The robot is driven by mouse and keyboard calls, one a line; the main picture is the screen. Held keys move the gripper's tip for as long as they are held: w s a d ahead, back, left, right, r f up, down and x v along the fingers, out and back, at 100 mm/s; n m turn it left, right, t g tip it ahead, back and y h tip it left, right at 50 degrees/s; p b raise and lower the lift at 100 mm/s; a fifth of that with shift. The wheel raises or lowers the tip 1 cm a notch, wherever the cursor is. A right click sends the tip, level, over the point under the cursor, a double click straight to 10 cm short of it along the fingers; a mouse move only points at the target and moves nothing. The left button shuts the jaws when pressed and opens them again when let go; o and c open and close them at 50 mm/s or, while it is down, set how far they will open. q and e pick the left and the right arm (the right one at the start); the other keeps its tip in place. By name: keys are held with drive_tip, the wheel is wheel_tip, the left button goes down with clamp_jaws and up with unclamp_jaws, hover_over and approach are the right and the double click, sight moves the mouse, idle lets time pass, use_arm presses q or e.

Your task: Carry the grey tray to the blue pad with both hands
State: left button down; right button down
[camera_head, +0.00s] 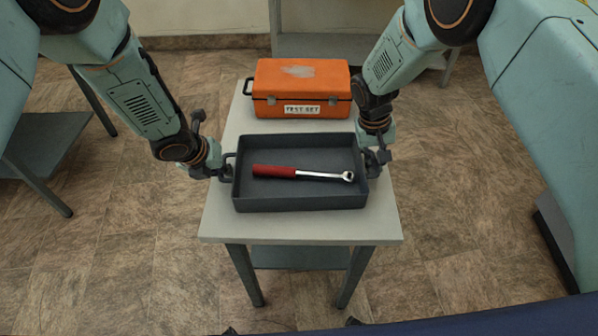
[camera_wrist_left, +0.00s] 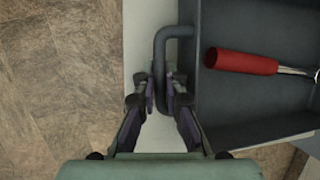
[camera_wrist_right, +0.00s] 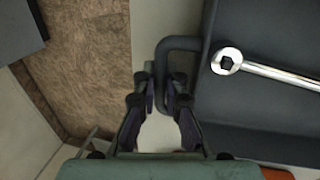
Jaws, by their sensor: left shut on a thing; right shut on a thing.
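The grey tray (camera_head: 300,203) is at the front of the small light table and looks level. A ratchet wrench with a red grip (camera_head: 274,171) lies in it. My left gripper (camera_head: 224,170) is shut on the tray's left handle, whose bar (camera_wrist_left: 161,45) shows between the fingers (camera_wrist_left: 160,92) in the left wrist view. My right gripper (camera_head: 376,160) is shut on the right handle; its bar (camera_wrist_right: 165,52) shows between the fingers (camera_wrist_right: 160,92) in the right wrist view. I cannot tell whether the tray touches the tabletop.
An orange case (camera_head: 300,85) labelled "TEST SET" stands behind the tray on the light table (camera_head: 300,228). A dark blue surface (camera_head: 480,325) shows along the bottom edge; I cannot tell what it is. A grey table (camera_head: 45,140) stands at the left. Tiled floor surrounds the light table.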

use_arm(q)
drive_tip(key=shift+w+r, duration=0.1)
drive_tip(key=shift+r, duration=0.05)
use_arm(e)
drive_tip(key=shift+w+r, duration=0.1)
drive_tip(key=shift+r, duration=0.1)
